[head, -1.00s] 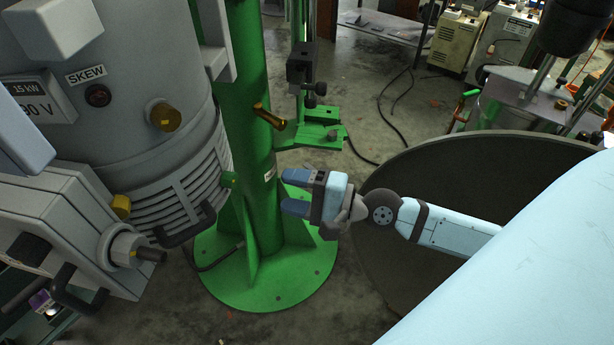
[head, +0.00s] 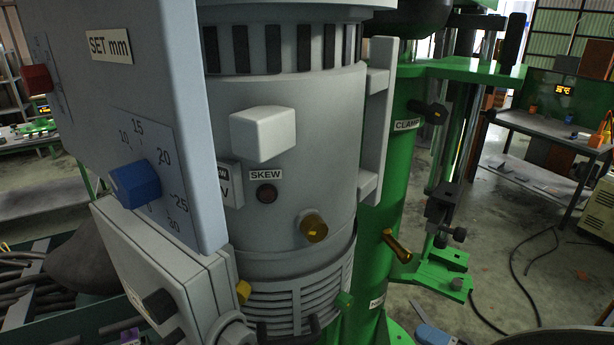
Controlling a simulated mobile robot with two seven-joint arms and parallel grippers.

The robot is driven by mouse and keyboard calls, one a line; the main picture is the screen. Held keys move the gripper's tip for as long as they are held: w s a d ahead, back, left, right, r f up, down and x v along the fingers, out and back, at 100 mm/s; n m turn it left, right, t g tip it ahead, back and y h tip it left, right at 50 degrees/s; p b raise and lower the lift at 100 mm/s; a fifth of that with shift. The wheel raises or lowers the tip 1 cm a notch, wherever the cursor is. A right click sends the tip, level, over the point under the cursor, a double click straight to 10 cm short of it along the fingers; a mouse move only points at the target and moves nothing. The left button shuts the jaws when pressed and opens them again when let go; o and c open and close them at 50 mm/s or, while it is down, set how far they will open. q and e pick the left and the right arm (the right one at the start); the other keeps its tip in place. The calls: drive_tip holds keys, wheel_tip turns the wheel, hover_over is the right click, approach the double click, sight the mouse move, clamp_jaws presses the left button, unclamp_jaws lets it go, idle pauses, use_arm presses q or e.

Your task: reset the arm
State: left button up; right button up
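My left gripper is not in view. The grey disperser motor housing (head: 310,150), with a SKEW label, stands at the centre. A blue-grey SET mm panel (head: 120,75) with a blue knob (head: 135,184) fills the left.
A brass handle (head: 397,246) sticks out from the column. A bench (head: 545,130) with a green-backed display stands behind. Concrete floor with a black cable (head: 525,275) is open at right.

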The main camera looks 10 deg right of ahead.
drive_tip(key=s+a+f+n+g+h, duration=0.1)
drive_tip(key=s+a+f+n+h, duration=0.1)
drive_tip(key=f+n, duration=0.5)
drive_tip(key=s+a+f+n+g+h, duration=0.1)
drive_tip(key=s+f+n+h, duration=0.4)
drive_tip(key=f, duration=1.3)
drive_tip(key=n+h, duration=0.1)
drive_tip(key=n, duration=0.2)
drive_tip(key=shift+a+f+g, duration=0.35)
drive_tip(key=shift+a+g, duration=0.05)
